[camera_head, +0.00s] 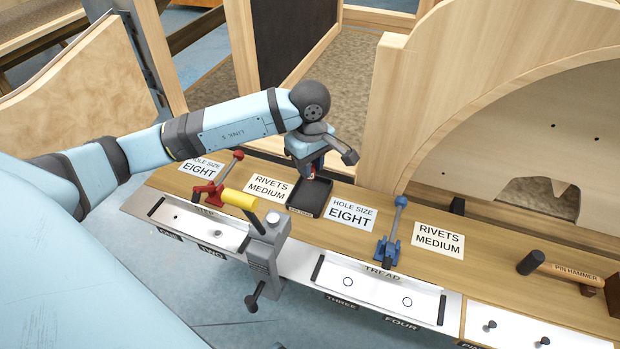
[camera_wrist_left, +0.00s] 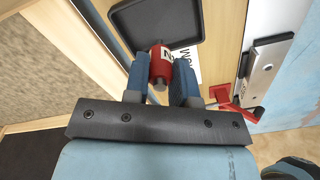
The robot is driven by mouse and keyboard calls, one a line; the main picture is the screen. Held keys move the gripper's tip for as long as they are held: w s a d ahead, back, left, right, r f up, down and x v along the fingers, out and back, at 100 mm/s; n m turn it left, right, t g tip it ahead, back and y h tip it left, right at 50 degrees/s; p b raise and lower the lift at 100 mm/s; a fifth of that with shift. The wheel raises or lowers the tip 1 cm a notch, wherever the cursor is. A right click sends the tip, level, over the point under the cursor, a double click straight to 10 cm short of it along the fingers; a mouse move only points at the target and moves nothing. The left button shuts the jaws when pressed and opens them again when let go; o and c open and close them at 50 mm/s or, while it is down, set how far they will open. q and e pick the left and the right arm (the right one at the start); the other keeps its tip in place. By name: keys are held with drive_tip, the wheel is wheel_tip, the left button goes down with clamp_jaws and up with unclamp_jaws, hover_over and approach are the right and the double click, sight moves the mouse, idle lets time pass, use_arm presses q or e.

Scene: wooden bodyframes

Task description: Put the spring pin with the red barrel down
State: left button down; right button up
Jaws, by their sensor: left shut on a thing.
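My left gripper (camera_head: 310,172) points down near the small black tray (camera_head: 321,201) on the wooden bench. In the left wrist view its two blue fingers (camera_wrist_left: 160,82) are shut on the spring pin with the red barrel (camera_wrist_left: 160,62). The barrel shows a white mark, and a grey tip faces the camera. In that view the black tray (camera_wrist_left: 192,36) lies beyond the pin. I cannot tell how far the pin is above the bench. In the head view the gripper mostly hides the pin. My right gripper is not in view.
A red clamp (camera_head: 210,190), a grey vise with a yellow handle (camera_head: 266,245) and a blue clamp (camera_head: 391,240) stand along the bench. White label cards (camera_head: 350,214) lie between them. A pin hammer (camera_head: 560,268) is at the right. Wooden panels (camera_head: 400,100) rise behind.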

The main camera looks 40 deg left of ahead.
use_arm(q)
drive_tip(key=shift+f, duration=2.2)
drive_tip(key=shift+f+b, duration=0.1)
drive_tip(key=shift+b, duration=0.25)
drive_tip(key=c, duration=0.9)
unclamp_jaws()
drive_tip(key=shift+c, duration=0.2)
wheel_tip(320, 180, up, 12)
drive_tip(key=shift+r+p, duration=0.15)
drive_tip(key=shift+p, duration=0.7)
